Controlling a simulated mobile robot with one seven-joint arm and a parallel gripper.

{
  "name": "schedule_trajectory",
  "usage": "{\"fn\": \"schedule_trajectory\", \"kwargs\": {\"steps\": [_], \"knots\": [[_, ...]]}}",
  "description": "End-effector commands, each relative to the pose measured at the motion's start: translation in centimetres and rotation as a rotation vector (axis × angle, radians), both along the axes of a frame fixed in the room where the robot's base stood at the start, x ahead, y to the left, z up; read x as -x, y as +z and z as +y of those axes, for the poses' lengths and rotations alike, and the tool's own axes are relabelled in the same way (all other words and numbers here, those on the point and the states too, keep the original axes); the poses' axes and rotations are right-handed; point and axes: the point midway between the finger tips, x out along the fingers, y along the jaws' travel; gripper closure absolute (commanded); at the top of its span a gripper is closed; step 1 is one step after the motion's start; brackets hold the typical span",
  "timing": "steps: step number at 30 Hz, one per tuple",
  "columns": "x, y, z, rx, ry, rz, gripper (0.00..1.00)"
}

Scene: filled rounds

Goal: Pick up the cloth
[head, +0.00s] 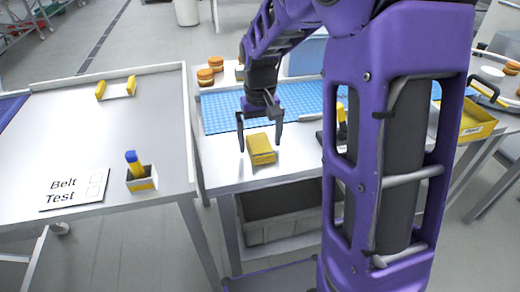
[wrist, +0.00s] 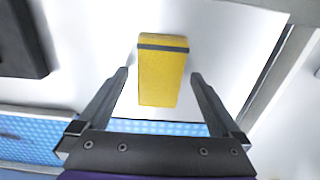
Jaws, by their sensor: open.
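The cloth (head: 261,149) is a folded yellow block with a dark band near one end. It lies on the white table in front of the blue mat. In the wrist view the cloth (wrist: 162,75) sits between and beyond the fingertips. My gripper (head: 260,136) is open and points down just above and behind the cloth. Its two fingers (wrist: 160,74) stand apart on either side of the cloth, with a gap to each side. Nothing is held.
The blue mat (head: 222,112) lies behind the cloth. A dark object with a yellow part (head: 341,122) stands to the right. Orange-brown rounds (head: 206,77) are at the back left. A yellow tray (head: 478,125) sits far right. A grey bin (head: 283,226) is under the table.

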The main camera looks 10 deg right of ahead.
Motion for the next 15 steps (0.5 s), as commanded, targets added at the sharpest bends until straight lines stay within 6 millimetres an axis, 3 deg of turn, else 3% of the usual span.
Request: {"fn": "schedule_trajectory", "kwargs": {"steps": [8, 15], "knots": [[0.01, -0.25, -0.01, 0.0, 0.0, 0.0, 0.02], [0.0, -0.22, -0.01, 0.0, 0.0, 0.0, 0.45]]}}
